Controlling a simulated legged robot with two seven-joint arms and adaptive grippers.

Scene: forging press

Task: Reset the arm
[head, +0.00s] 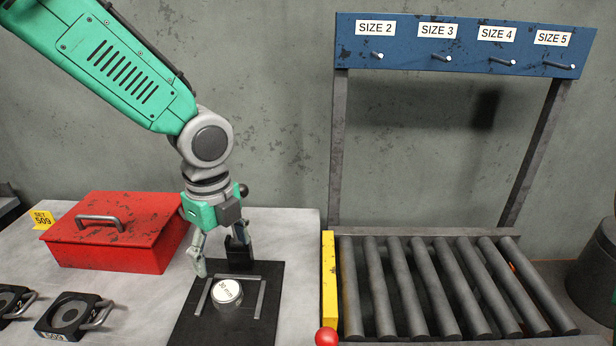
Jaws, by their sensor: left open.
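My left arm (120,75) comes in from the upper left, with a green link and a grey wrist joint. My left gripper (220,264) points down over the black plate (196,325) and its fingers are apart. A round metal piece marked "30 mm" (228,293) sits on the plate between low metal rails, just below and in front of the gripper. The fingers look empty; I cannot tell whether they touch anything. My right gripper is not in view.
A red box with a handle (115,232) stands left of the gripper. Dark die blocks (72,316) lie at the lower left. A roller conveyor (440,290) with a yellow edge is on the right, beneath a blue rack (455,45) with pegs. A red ball (327,337) is in front.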

